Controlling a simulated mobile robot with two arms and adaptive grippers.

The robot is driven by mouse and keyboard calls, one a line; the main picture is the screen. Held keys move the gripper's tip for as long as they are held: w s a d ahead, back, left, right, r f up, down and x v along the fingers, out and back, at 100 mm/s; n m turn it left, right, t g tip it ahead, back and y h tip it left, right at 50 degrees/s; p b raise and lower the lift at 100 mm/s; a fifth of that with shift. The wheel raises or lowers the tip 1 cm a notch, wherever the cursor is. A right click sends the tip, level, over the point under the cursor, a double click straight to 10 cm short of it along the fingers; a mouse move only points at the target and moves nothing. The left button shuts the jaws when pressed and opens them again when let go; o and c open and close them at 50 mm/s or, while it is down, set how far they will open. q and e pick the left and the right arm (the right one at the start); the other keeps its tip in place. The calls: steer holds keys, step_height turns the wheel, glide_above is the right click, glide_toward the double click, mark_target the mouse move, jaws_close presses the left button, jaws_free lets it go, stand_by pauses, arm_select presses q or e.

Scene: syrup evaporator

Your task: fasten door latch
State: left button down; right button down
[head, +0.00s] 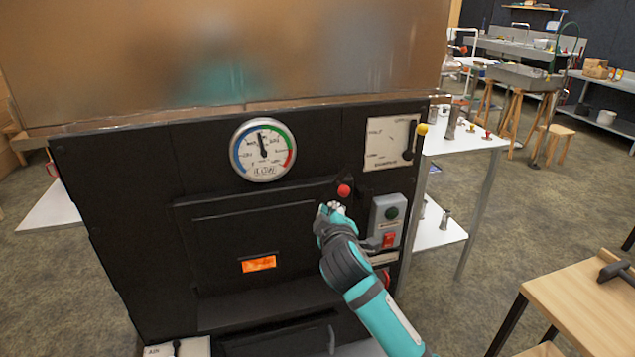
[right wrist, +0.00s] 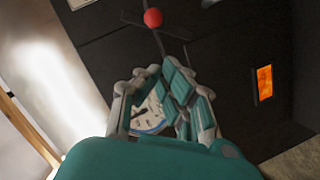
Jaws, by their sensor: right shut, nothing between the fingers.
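The black firebox door (head: 225,240) sits in the front of the evaporator, with a glowing orange window (head: 259,264). It looks closed. The door latch, a dark lever with a red ball knob (head: 343,190), is at the door's upper right corner. My right gripper (head: 331,208) is just below and left of the red knob, apart from it as far as I can tell. In the right wrist view the red knob (right wrist: 153,18) lies beyond my fingers (right wrist: 160,80), which are shut with nothing held. My left gripper is not in view.
A round dial gauge (head: 263,150) is above the door. A wooden table (head: 585,300) stands at the right.

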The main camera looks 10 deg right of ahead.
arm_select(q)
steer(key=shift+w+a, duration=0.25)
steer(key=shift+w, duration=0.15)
arm_select(e)
steer(key=shift+t, duration=0.4)
steer(key=r, duration=0.2)
steer(key=a+r, duration=0.1)
steer(key=r, duration=0.1)
steer(key=shift+w, duration=0.3)
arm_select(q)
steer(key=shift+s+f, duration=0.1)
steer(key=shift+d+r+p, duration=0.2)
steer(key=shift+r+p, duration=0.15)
arm_select(e)
steer(key=w+d+f, duration=0.4)
steer(key=w, duration=0.6)
steer(key=shift+d, duration=0.35)
